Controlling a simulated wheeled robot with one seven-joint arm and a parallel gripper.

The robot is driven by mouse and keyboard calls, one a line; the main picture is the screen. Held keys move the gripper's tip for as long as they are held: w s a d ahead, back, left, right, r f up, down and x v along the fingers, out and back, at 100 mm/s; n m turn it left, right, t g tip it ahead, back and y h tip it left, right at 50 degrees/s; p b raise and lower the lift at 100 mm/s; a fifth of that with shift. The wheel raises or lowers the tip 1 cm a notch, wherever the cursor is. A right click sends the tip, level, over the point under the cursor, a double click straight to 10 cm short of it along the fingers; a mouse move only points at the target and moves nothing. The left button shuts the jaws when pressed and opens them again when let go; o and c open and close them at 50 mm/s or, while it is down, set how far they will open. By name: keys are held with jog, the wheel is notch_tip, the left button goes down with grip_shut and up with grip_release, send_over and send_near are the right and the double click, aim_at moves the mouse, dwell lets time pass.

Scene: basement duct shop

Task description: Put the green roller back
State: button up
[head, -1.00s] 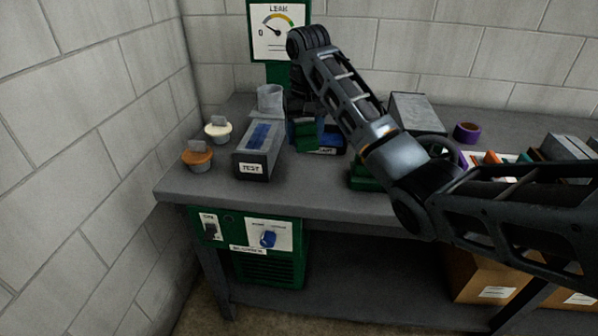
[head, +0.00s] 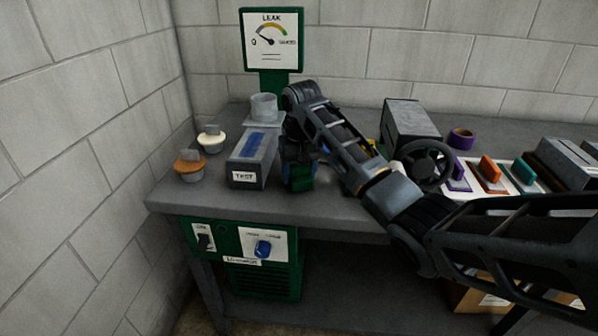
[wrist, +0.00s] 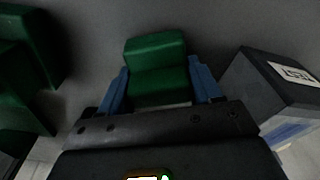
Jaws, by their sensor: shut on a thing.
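My gripper (head: 299,165) is low over the bench, just right of the grey TEST box. In the wrist view its blue fingers (wrist: 157,84) are shut on a green blocky piece, which I take for the green roller (wrist: 156,62); no round roller part shows. The held roller also shows in the head view (head: 301,182), partly hidden by the gripper. I cannot tell whether it touches the bench.
The TEST box (head: 246,174) stands close left of my gripper, with orange (head: 189,170) and cream (head: 211,142) lidded pots beyond. At right are a handwheel machine (head: 410,125), purple tape (head: 461,138) and a white board (head: 512,188) bearing coloured pieces. Bench front is clear.

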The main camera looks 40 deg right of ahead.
aim_at(300, 166)
jog(key=shift+f, duration=0.1)
jog(key=o, duration=1.4)
jog(key=r+p, duration=0.1)
jog(key=r, duration=0.2)
jog(key=r+p, duration=0.1)
jog(key=r, duration=0.3)
jog(key=r+p, duration=0.1)
jog(key=r, duration=0.2)
jog(key=shift+s+a+r, duration=0.15)
jog(key=shift+s+a, duration=0.05)
jog(key=shift+s, duration=0.2)
jog(key=shift+s+a+r+p, duration=0.1)
jog(key=shift+r+p, duration=0.8)
jog(key=shift+r, duration=0.1)
